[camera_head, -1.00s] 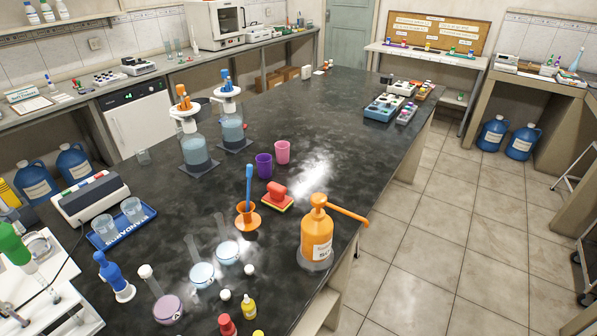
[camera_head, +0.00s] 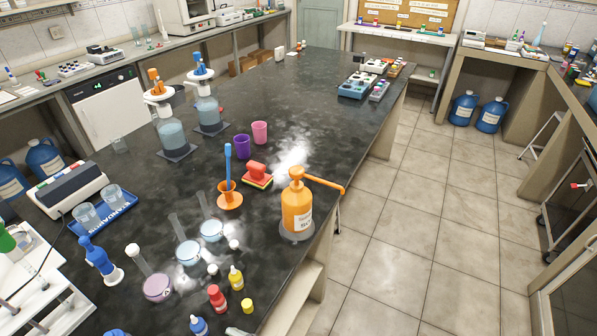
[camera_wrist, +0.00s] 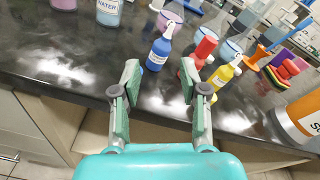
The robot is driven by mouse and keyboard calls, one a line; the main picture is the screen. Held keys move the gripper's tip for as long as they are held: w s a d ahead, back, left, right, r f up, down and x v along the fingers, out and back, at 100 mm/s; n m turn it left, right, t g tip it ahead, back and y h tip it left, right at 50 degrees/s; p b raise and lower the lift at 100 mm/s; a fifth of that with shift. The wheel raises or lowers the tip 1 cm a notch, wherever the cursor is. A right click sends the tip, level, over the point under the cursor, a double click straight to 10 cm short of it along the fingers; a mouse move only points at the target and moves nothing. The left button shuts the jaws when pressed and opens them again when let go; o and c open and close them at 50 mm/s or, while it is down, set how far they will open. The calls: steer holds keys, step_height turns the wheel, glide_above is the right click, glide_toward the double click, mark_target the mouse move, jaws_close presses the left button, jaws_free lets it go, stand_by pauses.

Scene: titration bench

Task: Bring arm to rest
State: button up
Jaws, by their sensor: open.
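My gripper (camera_wrist: 158,85) shows in the wrist view with its two fingers apart and nothing between them. It is near the front edge of the black bench (camera_wrist: 55,85). Beyond the fingertips stand a blue dropper bottle (camera_wrist: 159,52), a red bottle (camera_wrist: 205,47) and a yellow bottle (camera_wrist: 221,75), all apart from the fingers. There the red bottle (camera_head: 217,297), yellow bottle (camera_head: 236,278) and blue bottle (camera_head: 199,326) stand at the near end of the bench.
An orange pump bottle (camera_head: 297,208) stands at the bench's right edge. Flasks with liquid (camera_head: 157,287) stand near the front left. A blue tray (camera_head: 105,213) holds beakers. Purple (camera_head: 242,146) and pink (camera_head: 260,132) cups stand mid-bench. The tiled floor (camera_head: 400,240) to the right is clear.

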steer(key=s+d+f+n+t+h, duration=0.3)
steer(key=d+f+h, duration=0.2)
steer(key=d, duration=0.6)
steer(key=s+d+f+n+t+h, duration=0.3)
steer(key=d+f+h, duration=0.15)
steer(key=d, duration=0.55)
steer(key=s+d+r+n+h, duration=0.2)
steer(key=s+d+n, duration=0.2)
steer(key=s+n, duration=0.2)
steer(key=s+d+r+n+t+h, duration=0.1)
steer(key=s+d+r+n+h, duration=0.2)
steer(key=s+d+n, duration=0.2)
steer(key=s+n, duration=0.1)
steer(key=s, duration=0.2)
steer(key=shift+d+r+t, duration=0.25)
steer(key=shift+d+t, duration=0.05)
steer(key=shift+s+h, duration=0.1)
steer(key=shift+h, duration=0.15)
